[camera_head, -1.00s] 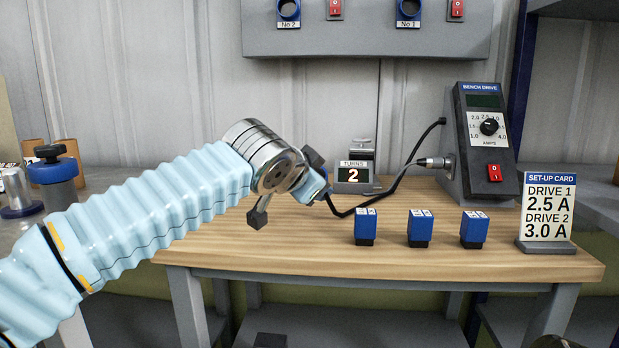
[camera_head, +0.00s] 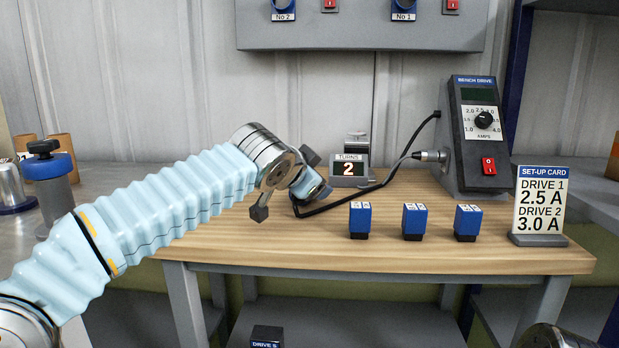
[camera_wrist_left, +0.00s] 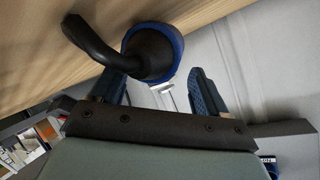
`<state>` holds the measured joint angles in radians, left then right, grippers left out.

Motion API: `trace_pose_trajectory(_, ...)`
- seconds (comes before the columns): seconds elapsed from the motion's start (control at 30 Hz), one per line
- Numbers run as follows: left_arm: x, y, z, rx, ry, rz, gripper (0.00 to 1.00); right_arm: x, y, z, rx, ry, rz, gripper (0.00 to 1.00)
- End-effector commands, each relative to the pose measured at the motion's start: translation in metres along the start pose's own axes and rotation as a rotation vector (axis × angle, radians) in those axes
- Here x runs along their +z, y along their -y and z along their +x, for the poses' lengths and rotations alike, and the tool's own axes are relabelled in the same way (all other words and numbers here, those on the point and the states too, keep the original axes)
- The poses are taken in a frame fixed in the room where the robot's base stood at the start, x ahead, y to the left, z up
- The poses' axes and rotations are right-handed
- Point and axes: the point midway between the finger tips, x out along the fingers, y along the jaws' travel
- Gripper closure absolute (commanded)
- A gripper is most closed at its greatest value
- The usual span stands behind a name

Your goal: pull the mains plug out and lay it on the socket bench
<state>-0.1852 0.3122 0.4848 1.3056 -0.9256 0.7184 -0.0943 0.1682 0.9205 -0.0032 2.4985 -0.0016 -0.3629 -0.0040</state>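The mains plug (camera_wrist_left: 155,55), a black body with a blue rim, sits between the fingertips of my left gripper (camera_wrist_left: 157,76) in the left wrist view. Its cable bends away to the upper left. The fingers stand close on both sides of the plug, and I take them as shut on it. In the head view my left gripper (camera_head: 315,190) points down over the back left of the socket bench (camera_head: 280,245). My own wrist mostly hides the plug there. The black cable (camera_head: 330,209) loops out beside the gripper.
Three blue blocks (camera_head: 414,220) stand along the bench front. A turns counter (camera_head: 349,170) is behind the cable. The bench drive (camera_head: 480,130) and set-up card (camera_head: 541,202) stand at the right. A grey panel (camera_head: 350,32) with sockets hangs above. The front left bench top is clear.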

Motion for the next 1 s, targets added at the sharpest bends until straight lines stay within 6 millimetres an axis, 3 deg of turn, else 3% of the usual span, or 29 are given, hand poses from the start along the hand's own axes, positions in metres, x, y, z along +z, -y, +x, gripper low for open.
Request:
trace_pose_trajectory(0.3, 0.000, 0.000, 0.000, 0.000, 0.001, 0.000, 0.18, 0.000, 0.000, 0.000, 0.000, 0.000, 0.000, 0.57)
trace_pose_trajectory(0.43, 0.000, 0.001, -0.011, -0.002, 0.000, 0.001, 0.18, 0.000, 0.000, 0.001, 0.000, 0.000, 0.000, 0.57)
trace_pose_trajectory(0.8, 0.000, 0.001, -0.096, -0.003, -0.002, 0.000, 0.18, -0.001, -0.002, 0.003, 0.002, -0.002, 0.001, 0.57)
trace_pose_trajectory(1.0, 0.000, 0.000, -0.129, -0.001, -0.001, -0.001, 0.18, -0.001, -0.002, 0.003, 0.002, -0.002, 0.002, 0.57)
